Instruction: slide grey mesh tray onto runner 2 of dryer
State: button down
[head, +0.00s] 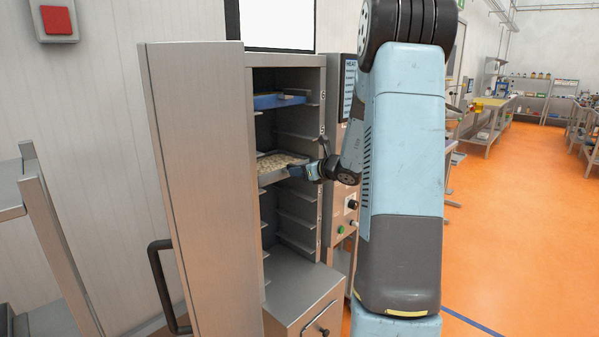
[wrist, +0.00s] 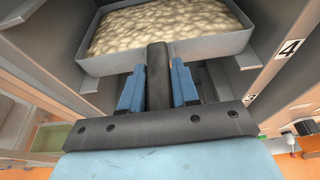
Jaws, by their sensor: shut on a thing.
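The grey mesh tray (head: 268,180) holds a layer of pale pieces and is inside the open dryer (head: 290,60), at about mid-height. It also shows in the wrist view (wrist: 200,48), between the dryer's side walls. My gripper (head: 300,172) is at the tray's front. In the wrist view my gripper's blue fingers (wrist: 158,88) are shut on the tray's dark handle bar. Ledge-like runners (head: 296,222) line the dryer's walls. A "4" label (wrist: 289,48) and a "3" label (wrist: 250,99) mark the right post. I cannot tell whether the tray rests on a runner.
A blue tray (head: 278,101) sits on an upper runner. The dryer's open door (head: 205,180) stands to the left with a dark handle (head: 163,285). A control panel (head: 347,185) is right of the opening. A metal rack (head: 45,215) stands at far left.

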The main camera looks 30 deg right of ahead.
jog(key=shift+r, duration=0.75)
dwell(0.5)
jog(key=shift+s, duration=0.1)
jog(key=shift+s+d, duration=0.3)
jog(key=shift+s, duration=0.45)
jog(key=shift+s+d, duration=0.25)
jog(key=shift+s, duration=0.5)
jog(key=shift+s+d, duration=0.3)
jog(key=shift+s, duration=0.45)
jog(key=s+d, duration=0.3)
jog(key=s, duration=0.5)
jog(key=s+d, duration=0.2)
jog(key=s, duration=0.6)
jog(key=shift+d, duration=0.4)
